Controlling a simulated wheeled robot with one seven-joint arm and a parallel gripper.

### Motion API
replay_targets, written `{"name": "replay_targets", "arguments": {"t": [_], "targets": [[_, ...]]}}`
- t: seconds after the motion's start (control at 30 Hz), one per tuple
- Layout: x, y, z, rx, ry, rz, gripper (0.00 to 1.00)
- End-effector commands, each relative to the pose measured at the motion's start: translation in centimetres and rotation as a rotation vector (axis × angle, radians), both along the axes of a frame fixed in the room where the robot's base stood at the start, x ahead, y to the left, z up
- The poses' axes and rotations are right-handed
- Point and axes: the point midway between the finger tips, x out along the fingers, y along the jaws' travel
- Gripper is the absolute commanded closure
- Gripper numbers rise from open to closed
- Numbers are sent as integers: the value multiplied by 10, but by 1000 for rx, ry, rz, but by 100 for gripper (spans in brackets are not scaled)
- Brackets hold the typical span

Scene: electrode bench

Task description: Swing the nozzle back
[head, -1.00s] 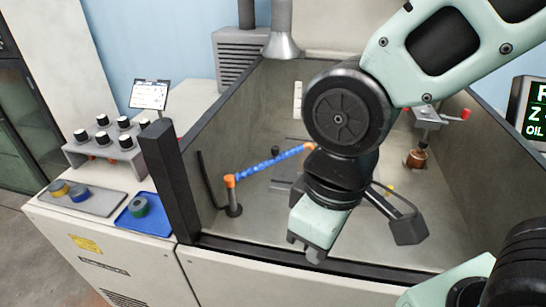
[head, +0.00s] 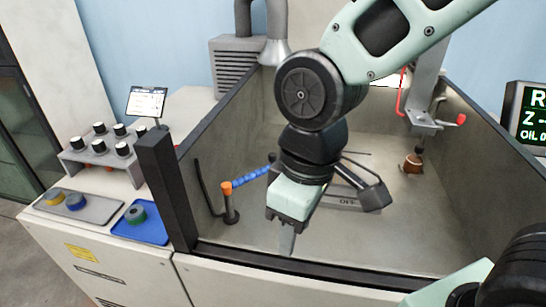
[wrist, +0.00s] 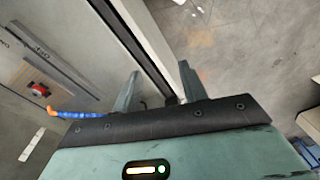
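In the wrist view, the blue hose (wrist: 80,115) with a small orange end lies left of my fingers. My gripper (head: 287,242) points down near the tank's front rim, to the right of the post and apart from the hose. In the wrist view my gripper (wrist: 160,88) has its two fingers spread, with nothing between them.
The tank's black front rim (head: 330,269) passes below my gripper. A black corner post (head: 167,190) stands at left. A blue tray (head: 158,233), a grey tray (head: 101,210) and a rack of holders (head: 75,160) are outside. A copper electrode (head: 413,163) hangs at right.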

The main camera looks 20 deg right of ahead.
Motion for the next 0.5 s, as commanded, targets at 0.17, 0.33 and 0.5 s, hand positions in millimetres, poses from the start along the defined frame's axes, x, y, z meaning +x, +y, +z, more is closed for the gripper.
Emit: {"name": "replay_targets", "arguments": {"t": [0.17, 0.33, 0.5], "targets": [[107, -2, 14, 81, -25, 116, 57], [211, -42, 26, 166, -96, 233, 57], [286, -102, 35, 222, -187, 312, 57]]}}
